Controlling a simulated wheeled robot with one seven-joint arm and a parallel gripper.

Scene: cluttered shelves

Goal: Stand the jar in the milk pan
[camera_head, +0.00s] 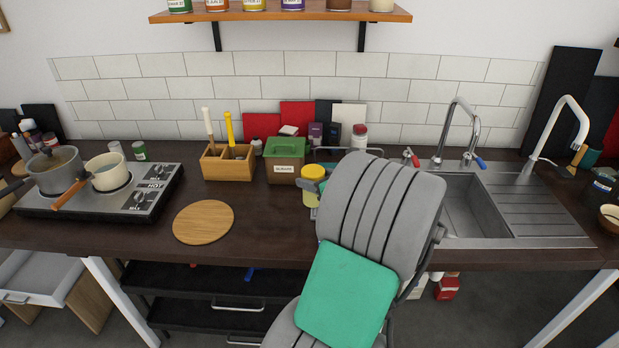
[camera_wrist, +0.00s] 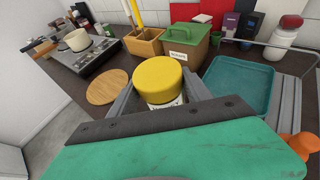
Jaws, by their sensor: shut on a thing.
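The jar (camera_head: 312,186) has a yellow lid and a pale label. In the wrist view the jar (camera_wrist: 159,80) sits between the two grey fingers of my gripper (camera_wrist: 160,98), which is shut on it. It looks upright; my arm hides part of it in the head view, and I cannot tell whether its base touches the counter. The milk pan (camera_head: 107,177) is cream with a wooden handle and stands on the stove at the left, far from my gripper. The pan also shows at the upper left of the wrist view (camera_wrist: 76,41). Its inside looks empty.
A grey pot (camera_head: 56,172) stands left of the pan on the stove (camera_head: 140,197). A round wooden board (camera_head: 203,222), a wooden utensil box (camera_head: 228,166) and a green-lidded bin (camera_head: 284,160) lie between. The sink (camera_head: 480,205) is at right. A shelf (camera_head: 280,14) hangs above.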

